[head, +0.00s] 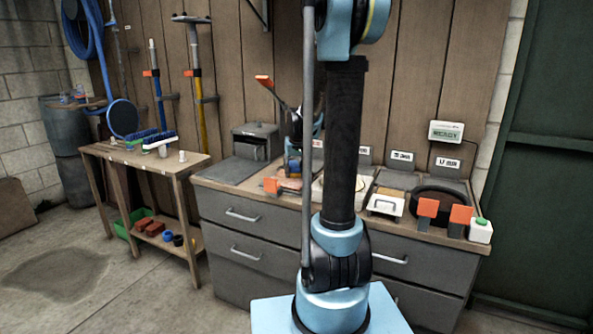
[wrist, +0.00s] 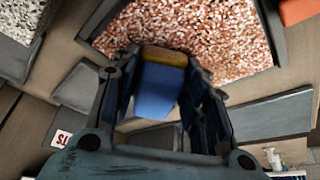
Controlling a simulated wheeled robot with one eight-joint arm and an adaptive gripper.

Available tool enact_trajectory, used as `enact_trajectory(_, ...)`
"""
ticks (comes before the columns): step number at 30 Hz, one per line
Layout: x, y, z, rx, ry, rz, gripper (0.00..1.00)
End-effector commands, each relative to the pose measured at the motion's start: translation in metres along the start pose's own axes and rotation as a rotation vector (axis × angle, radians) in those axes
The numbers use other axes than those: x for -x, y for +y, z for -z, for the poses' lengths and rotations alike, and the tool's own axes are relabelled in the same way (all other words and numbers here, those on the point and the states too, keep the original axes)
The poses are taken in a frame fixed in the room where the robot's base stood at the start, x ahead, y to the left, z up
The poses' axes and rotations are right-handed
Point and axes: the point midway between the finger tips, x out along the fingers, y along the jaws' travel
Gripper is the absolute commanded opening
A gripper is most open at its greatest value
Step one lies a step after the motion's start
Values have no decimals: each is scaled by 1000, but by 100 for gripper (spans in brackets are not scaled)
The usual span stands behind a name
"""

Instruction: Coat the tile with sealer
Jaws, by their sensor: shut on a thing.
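The tile (wrist: 190,28) is speckled reddish-brown and white in the wrist view, in a dark frame and partly cut off by the top edge. My gripper (wrist: 160,78) is shut on a blue applicator (wrist: 158,92) with a tan, sponge-like end (wrist: 164,56). That end lies over the tile's near edge in the picture. I cannot tell whether it touches the tile. In the head view my arm hides much of the gripper and the work spot on the grey bench (head: 258,205).
A grey speckled slab (wrist: 18,22) lies at the wrist view's upper left. In the head view, orange blocks (head: 428,207), a white box with a green top (head: 480,231) and a display reading READY (head: 446,131) are at the right. A wooden side table (head: 135,155) stands left.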

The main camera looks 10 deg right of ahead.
Motion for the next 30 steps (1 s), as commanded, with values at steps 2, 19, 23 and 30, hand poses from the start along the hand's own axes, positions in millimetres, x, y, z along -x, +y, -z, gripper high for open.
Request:
enact_trajectory(2,2,-4,-5,1,0,0,3)
enact_trajectory(19,10,-20,-26,0,-1,1,3)
enact_trajectory(23,14,-26,-33,2,-1,1,3)
enact_trajectory(30,18,-34,-42,0,0,0,3)
